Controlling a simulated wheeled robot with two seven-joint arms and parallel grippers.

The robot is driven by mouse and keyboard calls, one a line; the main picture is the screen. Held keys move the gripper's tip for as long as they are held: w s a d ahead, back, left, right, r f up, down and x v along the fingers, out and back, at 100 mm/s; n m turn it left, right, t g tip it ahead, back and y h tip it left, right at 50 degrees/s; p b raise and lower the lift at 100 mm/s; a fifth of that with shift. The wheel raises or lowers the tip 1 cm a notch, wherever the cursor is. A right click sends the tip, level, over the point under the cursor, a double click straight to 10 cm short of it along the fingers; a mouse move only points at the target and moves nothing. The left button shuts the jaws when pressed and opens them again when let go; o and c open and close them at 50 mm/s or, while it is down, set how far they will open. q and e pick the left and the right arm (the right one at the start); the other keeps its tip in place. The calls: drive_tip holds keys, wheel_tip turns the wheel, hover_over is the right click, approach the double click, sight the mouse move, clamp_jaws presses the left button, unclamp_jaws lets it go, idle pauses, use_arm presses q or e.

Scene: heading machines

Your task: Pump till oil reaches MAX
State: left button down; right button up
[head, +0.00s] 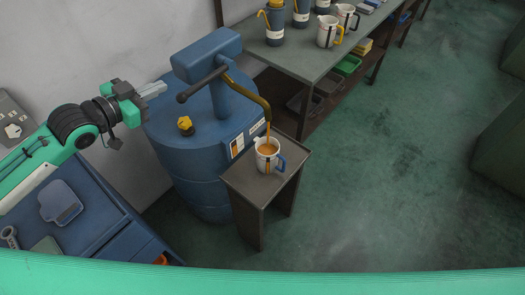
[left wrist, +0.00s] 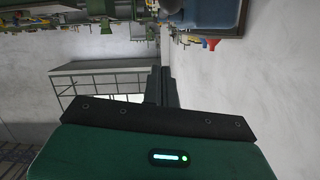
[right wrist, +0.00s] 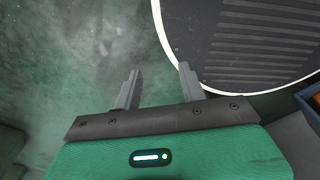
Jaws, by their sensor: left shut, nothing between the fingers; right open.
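The blue pump (head: 207,55) stands on top of a blue oil drum (head: 190,150). Its dark lever handle (head: 203,84) slants down to the left, ending in a knob. The brown spout (head: 252,95) curves down to a white mug (head: 266,160) with a blue handle. A thin oil stream runs into the mug, and orange-brown oil shows inside; the MAX mark is too small to read. My left gripper (head: 158,89) is shut and empty, just left of the lever knob and apart from it; its closed fingers show in the left wrist view (left wrist: 160,86). My right gripper (right wrist: 157,88) is open and empty.
The mug stands on a small dark stand (head: 237,182) beside the drum. A yellow cap (head: 185,123) sits on the drum top. A workbench (head: 300,62) at the back holds several jugs. A blue cabinet (head: 90,225) stands at lower left. The green floor (head: 400,180) at right is clear.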

use_arm(q)
drive_tip(key=c, duration=1.5)
unclamp_jaws()
drive_tip(key=shift+o, duration=1)
drive_tip(key=shift+f, duration=0.1)
drive_tip(key=n+t+h+b, duration=0.1)
drive_tip(key=n+h+b, duration=0.15)
drive_tip(key=b, duration=1.25)
approach(186, 94)
drive_tip(key=v, duration=0.2)
drive_tip(key=shift+a+f+n+y+b, duration=0.3)
drive_tip(key=shift+n+b, duration=0.2)
drive_tip(key=shift+n, duration=0.25)
drive_tip(key=p+x, duration=0.2)
drive_tip(key=x, duration=0.4)
drive_tip(key=p+x, duration=0.2)
drive_tip(key=x, duration=0.4)
drive_tip(key=shift+w+r, duration=0.15)
drive_tip(key=shift+r, duration=0.1)
drive_tip(key=shift+x, duration=0.85)
